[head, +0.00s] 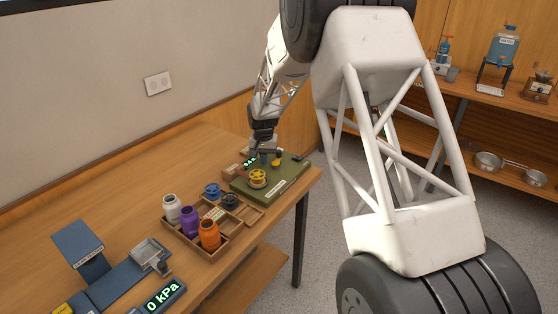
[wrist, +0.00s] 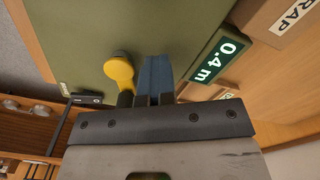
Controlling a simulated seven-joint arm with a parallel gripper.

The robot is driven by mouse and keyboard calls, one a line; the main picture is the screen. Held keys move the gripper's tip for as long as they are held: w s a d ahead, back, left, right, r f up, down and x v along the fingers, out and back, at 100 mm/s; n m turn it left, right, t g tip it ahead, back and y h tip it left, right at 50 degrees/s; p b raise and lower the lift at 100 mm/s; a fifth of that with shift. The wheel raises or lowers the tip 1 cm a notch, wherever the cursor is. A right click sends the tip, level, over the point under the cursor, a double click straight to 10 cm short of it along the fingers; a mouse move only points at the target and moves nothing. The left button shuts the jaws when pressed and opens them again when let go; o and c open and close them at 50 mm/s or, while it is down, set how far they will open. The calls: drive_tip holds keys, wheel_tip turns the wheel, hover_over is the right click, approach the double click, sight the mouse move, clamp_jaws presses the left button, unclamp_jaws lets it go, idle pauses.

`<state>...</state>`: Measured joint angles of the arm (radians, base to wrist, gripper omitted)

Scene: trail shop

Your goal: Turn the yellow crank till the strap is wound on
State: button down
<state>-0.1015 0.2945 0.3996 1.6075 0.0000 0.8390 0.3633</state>
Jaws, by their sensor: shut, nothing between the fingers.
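The green board (head: 285,182) lies at the far right end of the wooden table. A yellow spool (head: 257,178) stands on it, with the small yellow crank (head: 276,162) behind and to the right. In the wrist view the crank (wrist: 119,68) shows as a yellow arm with a round end, just left of a blue upright piece (wrist: 156,74); I cannot tell whether that is the strap. My gripper (head: 264,152) is over the back of the board, close beside the crank. Its fingers (wrist: 148,99) are shut and empty. Contact with the crank cannot be told.
A green display (wrist: 218,58) reads 0.4 m beside the board. A wooden tray (head: 228,243) with white, purple and orange jars and small spools stands nearer. A blue device and a 0 kPa display (head: 164,296) are at the front. The table's right edge is close to the board.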

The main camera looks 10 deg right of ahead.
drive_tip(key=shift+w, duration=0.1)
drive_tip(key=shift+w+d, duration=0.55)
drive_tip(key=shift+w, duration=0.3)
drive_tip(key=c, duration=1)
unclamp_jaws()
drive_tip(key=shift+r, duration=0.2)
wheel_tip(320, 180, up, 7)
drive_tip(key=shift+f, duration=0.2)
idle(0.4)
drive_tip(key=shift+r, duration=0.1)
idle(0.3)
